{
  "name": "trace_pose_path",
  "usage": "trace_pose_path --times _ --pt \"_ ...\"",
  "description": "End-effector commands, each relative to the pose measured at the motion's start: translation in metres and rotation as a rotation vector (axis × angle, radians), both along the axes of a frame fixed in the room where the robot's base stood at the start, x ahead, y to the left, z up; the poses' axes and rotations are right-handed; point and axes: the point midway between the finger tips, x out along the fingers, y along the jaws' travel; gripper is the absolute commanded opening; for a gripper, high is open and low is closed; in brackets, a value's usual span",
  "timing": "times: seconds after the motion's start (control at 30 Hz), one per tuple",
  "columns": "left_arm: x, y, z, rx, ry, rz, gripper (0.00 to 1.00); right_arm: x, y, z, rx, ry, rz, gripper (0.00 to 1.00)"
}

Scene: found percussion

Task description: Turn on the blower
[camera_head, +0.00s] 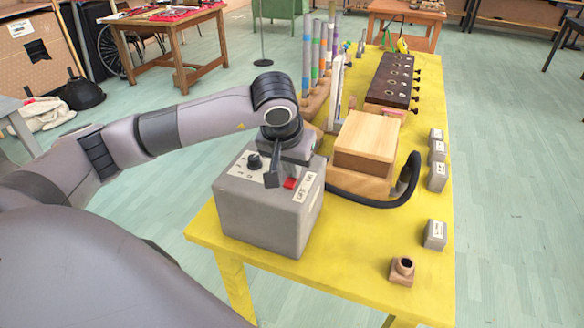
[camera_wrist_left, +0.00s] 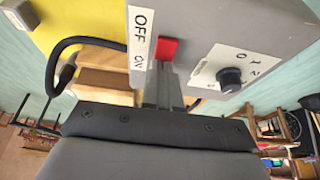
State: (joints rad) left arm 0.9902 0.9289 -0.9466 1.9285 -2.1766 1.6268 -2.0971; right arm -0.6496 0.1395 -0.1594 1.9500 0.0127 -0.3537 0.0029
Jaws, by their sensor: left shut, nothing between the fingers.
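The blower is a grey box (camera_head: 262,220) on the near left corner of the yellow table. Its top carries a red switch (camera_head: 290,183) beside an OFF/ON label (camera_head: 306,187), and a black knob (camera_head: 254,161) on a white dial plate. My left gripper (camera_head: 272,180) is shut and empty, pointing down over the box top close to the red switch. In the left wrist view the shut fingers (camera_wrist_left: 164,72) reach the red switch (camera_wrist_left: 166,49), by the OFF/ON label (camera_wrist_left: 140,40); I cannot tell whether they touch it. The knob (camera_wrist_left: 230,76) is to the right there. My right gripper is not in view.
A black hose (camera_head: 372,200) runs from the blower past a wooden box (camera_head: 368,142). Behind stand coloured tubes (camera_head: 316,60) and a dark block with holes (camera_head: 392,80). Small grey blocks (camera_head: 435,235) and a brown socket piece (camera_head: 402,270) sit along the right edge of the yellow table (camera_head: 350,265).

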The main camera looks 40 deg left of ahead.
Motion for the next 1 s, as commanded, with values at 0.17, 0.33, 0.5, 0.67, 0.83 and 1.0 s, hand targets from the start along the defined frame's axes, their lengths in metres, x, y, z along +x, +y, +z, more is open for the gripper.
trace_pose_path --times 0.17,0.33,0.5,0.67,0.83,1.0 --pt "0.0 0.001 -0.006 0.002 0.007 0.001 0.0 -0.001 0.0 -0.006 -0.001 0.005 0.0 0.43" --pt "-0.002 0.0 -0.008 0.003 0.011 0.001 0.0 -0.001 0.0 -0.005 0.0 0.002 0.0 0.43" --pt "-0.01 -0.001 -0.01 0.004 0.017 -0.001 0.0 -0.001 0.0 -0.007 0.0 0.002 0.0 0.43" --pt "-0.017 -0.003 -0.01 0.004 0.019 -0.001 0.0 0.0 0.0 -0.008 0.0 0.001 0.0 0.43" --pt "-0.018 -0.004 -0.01 0.003 0.02 -0.001 0.0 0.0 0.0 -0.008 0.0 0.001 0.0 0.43" --pt "-0.018 -0.004 -0.009 0.003 0.02 0.0 0.0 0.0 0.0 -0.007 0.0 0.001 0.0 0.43"
